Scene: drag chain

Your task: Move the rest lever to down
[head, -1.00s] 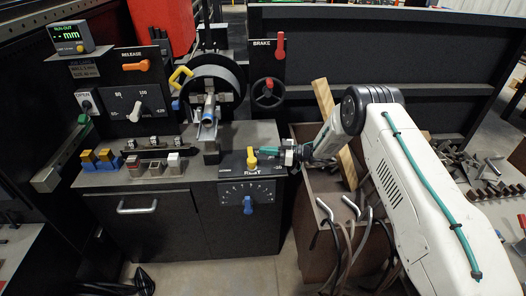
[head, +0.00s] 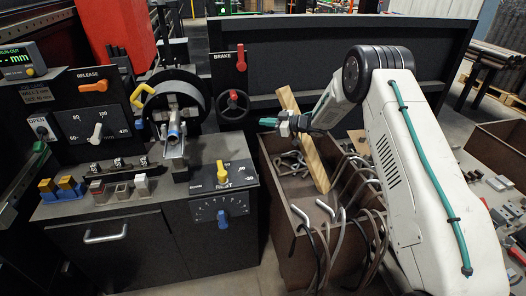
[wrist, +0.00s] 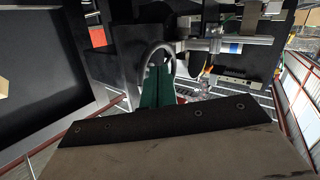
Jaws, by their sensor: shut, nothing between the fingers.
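The rest lever is a yellow lever (head: 221,172) on the sloped dark panel labelled REST (head: 232,180), at the right front of the machine in the head view. Its yellow end points up in the picture; the small position labels beside it are too small to read surely. My gripper (head: 266,122) is apart from the lever, up and to its right, over the brown bin. Its green fingers (wrist: 155,88) are shut and empty in the wrist view. I cannot make out the rest lever in the wrist view.
A blue knob (head: 222,219) sits on the dial plate below the lever. A red brake lever (head: 241,58) and handwheel (head: 233,105) stand behind. A brown bin (head: 275,215) with a wooden plank (head: 306,150) and bent rods is right of the machine.

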